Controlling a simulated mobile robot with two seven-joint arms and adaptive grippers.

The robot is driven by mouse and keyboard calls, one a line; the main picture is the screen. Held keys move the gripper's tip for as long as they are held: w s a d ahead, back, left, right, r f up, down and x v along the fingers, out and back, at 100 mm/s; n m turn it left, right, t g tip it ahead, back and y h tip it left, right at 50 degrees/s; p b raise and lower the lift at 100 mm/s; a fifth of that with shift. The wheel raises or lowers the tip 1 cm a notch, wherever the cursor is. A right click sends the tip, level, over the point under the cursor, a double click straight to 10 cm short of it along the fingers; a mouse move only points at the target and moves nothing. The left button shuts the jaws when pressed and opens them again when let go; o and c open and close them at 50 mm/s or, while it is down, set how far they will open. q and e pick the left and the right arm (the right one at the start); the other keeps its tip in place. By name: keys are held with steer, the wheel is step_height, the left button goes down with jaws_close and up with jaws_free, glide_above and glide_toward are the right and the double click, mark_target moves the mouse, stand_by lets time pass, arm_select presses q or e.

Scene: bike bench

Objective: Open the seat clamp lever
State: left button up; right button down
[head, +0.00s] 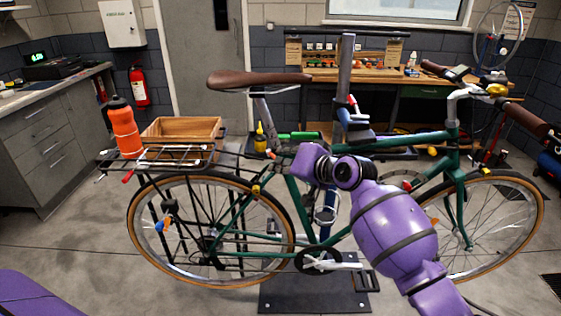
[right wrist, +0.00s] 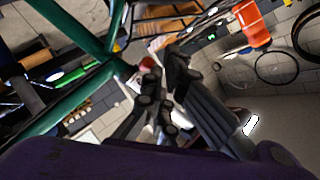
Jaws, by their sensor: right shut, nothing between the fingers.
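The green bike (head: 335,238) stands upright side-on in the head view, with its brown saddle (head: 258,79) on a silver seat post (head: 262,108). My right gripper (head: 284,149) is at the top of the seat tube, close to the seat clamp area. Its dark fingers, small there, partly hide the clamp, and I cannot make out the lever in the head view. In the right wrist view the gripper (right wrist: 163,82) is shut and empty. A small red piece (right wrist: 146,63) shows just beyond the fingers beside the green tubes (right wrist: 72,88); it may be the lever. My left gripper is out of view.
A grey stand post (head: 345,75) rises behind the frame. A workbench (head: 425,85) stands at the back and a cabinet (head: 50,150) at left. Floor is clear at front left.

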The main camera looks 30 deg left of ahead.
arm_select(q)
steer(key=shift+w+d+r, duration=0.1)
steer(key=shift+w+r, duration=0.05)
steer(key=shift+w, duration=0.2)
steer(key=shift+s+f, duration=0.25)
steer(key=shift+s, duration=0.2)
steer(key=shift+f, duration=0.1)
arm_select(e)
steer(key=shift+w+a, duration=0.1)
stand_by(0.3)
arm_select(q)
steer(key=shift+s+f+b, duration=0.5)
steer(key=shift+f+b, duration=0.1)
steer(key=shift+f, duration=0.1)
arm_select(e)
steer(key=shift+w+a, duration=0.35)
steer(key=shift+w, duration=0.15)
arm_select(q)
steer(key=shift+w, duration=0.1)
